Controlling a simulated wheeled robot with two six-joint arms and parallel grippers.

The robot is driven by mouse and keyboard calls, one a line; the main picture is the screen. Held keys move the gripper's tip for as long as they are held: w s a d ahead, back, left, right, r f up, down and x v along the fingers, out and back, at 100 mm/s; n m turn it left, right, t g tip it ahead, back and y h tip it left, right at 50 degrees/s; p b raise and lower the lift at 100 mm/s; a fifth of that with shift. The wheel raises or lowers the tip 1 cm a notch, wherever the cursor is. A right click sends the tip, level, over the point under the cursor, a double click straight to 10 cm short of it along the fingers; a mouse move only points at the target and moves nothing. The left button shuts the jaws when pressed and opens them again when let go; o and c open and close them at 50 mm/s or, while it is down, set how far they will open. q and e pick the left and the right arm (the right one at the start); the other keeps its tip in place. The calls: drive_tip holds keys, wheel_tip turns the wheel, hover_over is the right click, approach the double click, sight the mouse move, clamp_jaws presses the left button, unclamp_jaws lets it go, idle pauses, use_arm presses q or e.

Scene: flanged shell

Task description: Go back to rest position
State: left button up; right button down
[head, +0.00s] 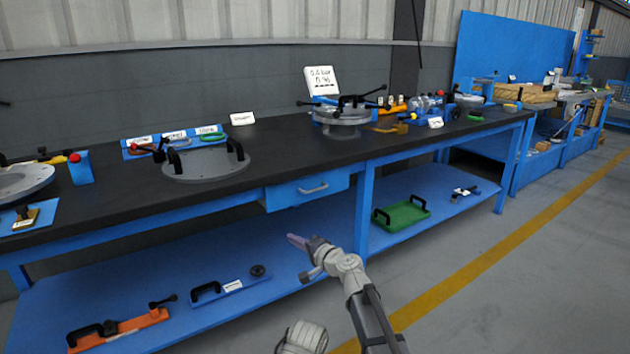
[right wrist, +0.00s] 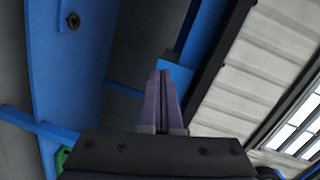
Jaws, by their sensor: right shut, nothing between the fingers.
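My right gripper (head: 297,242) is in front of the long workbench, near the bench's lower shelf and below the drawer. Its purple fingers (right wrist: 161,101) are shut together with nothing between them in the right wrist view. It appears clear of the bench, in free air. A grey, rounded part (head: 303,337) at the bottom edge of the head view looks like part of my own body. My left gripper does not show in the head view.
The black workbench top (head: 290,155) holds a round flanged plate (head: 205,165) with black handles and a clamped round fixture (head: 342,117). The blue lower shelf (head: 300,270) carries a green tray (head: 400,216) and an orange tool (head: 120,330). The floor (head: 500,300) at the right is clear.

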drive_tip(key=s+d+f+n+g+h, duration=0.6)
drive_tip(key=s+d+f, duration=0.5)
drive_tip(key=s+f, duration=0.45)
drive_tip(key=s+d+f+g+h, duration=0.3)
drive_tip(key=s+d+g+h, duration=0.2)
drive_tip(key=s+d, duration=1.05)
drive_tip(key=s+a+r+n+g+h+p, duration=0.15)
drive_tip(key=s+a+n, duration=0.35)
drive_tip(key=a, duration=0.6)
wheel_tip(320, 180, up, 38)
drive_tip(key=p, duration=3.8)
drive_tip(key=shift+r+p, duration=0.25)
drive_tip(key=shift+p, duration=0.15)
drive_tip(key=shift+s, duration=0.1)
